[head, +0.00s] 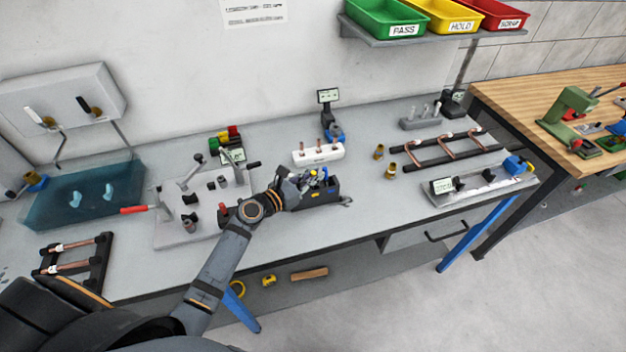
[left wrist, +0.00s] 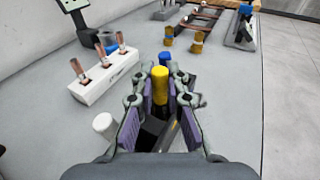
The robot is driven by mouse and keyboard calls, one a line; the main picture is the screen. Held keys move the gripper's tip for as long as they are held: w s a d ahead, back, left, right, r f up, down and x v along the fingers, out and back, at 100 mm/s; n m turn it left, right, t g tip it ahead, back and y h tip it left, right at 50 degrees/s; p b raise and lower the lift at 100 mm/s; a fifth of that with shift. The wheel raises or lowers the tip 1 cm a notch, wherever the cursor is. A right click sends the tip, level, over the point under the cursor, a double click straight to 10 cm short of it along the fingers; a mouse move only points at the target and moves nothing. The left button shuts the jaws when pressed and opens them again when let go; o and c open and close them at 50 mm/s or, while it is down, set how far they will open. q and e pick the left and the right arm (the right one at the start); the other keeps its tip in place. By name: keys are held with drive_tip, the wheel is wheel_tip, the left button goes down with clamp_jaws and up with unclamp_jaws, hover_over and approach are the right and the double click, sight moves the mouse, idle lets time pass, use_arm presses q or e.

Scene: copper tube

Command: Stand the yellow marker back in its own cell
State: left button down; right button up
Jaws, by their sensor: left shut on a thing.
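The yellow marker (left wrist: 160,86) is upright between the fingers of my left gripper (left wrist: 160,100) in the left wrist view, and the gripper is shut on it. In the head view my left gripper (head: 308,183) is over the black holder (head: 325,197) on the bench. The holder's dark wall shows between the fingers (left wrist: 150,135); the marker's lower end and its cell are hidden, so I cannot tell how deep it sits. A blue cap (left wrist: 165,58) shows just beyond the marker. My right gripper is not in view.
A white block with several copper pieces (head: 318,155) stands behind the holder. A white cylinder (left wrist: 105,125) is close to the left finger. Brass fittings (head: 390,171) and a black rack with copper tubes (head: 440,150) lie to the right.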

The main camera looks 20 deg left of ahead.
use_arm(q)
drive_tip(key=shift+w+f, duration=0.1)
drive_tip(key=shift+f, duration=0.2)
drive_tip(key=c, duration=1.8)
unclamp_jaws()
drive_tip(key=shift+f, duration=0.1)
drive_tip(key=shift+o, duration=0.7)
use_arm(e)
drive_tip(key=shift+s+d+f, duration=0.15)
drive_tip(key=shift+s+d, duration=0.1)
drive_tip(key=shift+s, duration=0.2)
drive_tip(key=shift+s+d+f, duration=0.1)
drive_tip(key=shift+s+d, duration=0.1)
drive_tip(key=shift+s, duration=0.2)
use_arm(q)
drive_tip(key=shift+r, duration=0.25)
drive_tip(key=b+v, duration=0.3)
drive_tip(key=v, duration=0.9)
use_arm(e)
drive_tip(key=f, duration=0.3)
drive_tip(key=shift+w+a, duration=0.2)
